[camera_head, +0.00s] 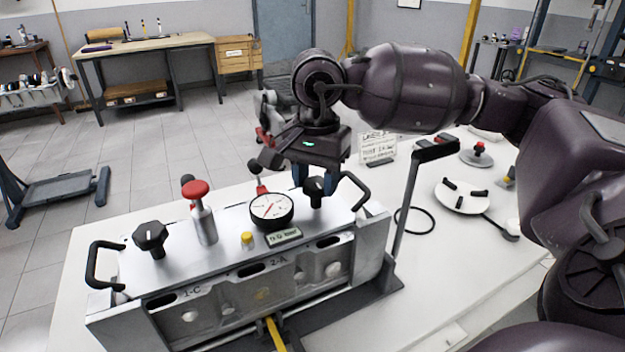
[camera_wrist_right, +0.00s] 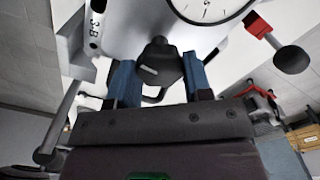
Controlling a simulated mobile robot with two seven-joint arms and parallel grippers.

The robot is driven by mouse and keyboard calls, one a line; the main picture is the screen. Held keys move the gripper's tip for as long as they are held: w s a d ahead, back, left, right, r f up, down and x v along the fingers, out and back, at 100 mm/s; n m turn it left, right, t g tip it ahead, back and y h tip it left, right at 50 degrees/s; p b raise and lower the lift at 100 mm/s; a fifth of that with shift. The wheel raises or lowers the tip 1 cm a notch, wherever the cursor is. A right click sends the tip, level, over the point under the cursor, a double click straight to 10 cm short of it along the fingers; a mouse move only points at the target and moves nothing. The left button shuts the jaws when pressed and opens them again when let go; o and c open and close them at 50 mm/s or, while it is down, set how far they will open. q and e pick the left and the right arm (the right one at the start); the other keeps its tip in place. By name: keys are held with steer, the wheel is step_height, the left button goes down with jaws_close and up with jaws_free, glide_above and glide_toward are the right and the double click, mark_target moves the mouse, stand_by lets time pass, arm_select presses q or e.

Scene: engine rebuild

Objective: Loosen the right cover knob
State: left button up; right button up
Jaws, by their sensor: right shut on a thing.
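The right cover knob (camera_head: 316,192) is black and lobed, and stands at the right end of the engine's silver cover (camera_head: 225,232). My right gripper (camera_head: 315,180) comes down on it from above, with blue fingers on either side. In the right wrist view the knob (camera_wrist_right: 160,63) sits between the two blue fingers, and the gripper is shut on it. Whether the knob has turned cannot be seen. The left cover knob (camera_head: 151,238) is a similar black knob at the cover's left end. My left gripper is not in view.
A dial gauge (camera_head: 270,210), a red-topped cylinder (camera_head: 203,220) and a yellow cap (camera_head: 247,239) stand on the cover. Black handles (camera_head: 100,266) rise at its ends. A black-topped upright (camera_head: 413,195) stands close on the right. A white round dish (camera_head: 462,196) lies on the table.

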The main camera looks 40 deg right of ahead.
mark_target(316, 182)
steer(key=shift+n, duration=0.9)
steer(key=o, duration=0.9)
step_height(316, 182, up, 11)
steer(key=shift+f+p, duration=0.1)
steer(key=shift+p, duration=0.4)
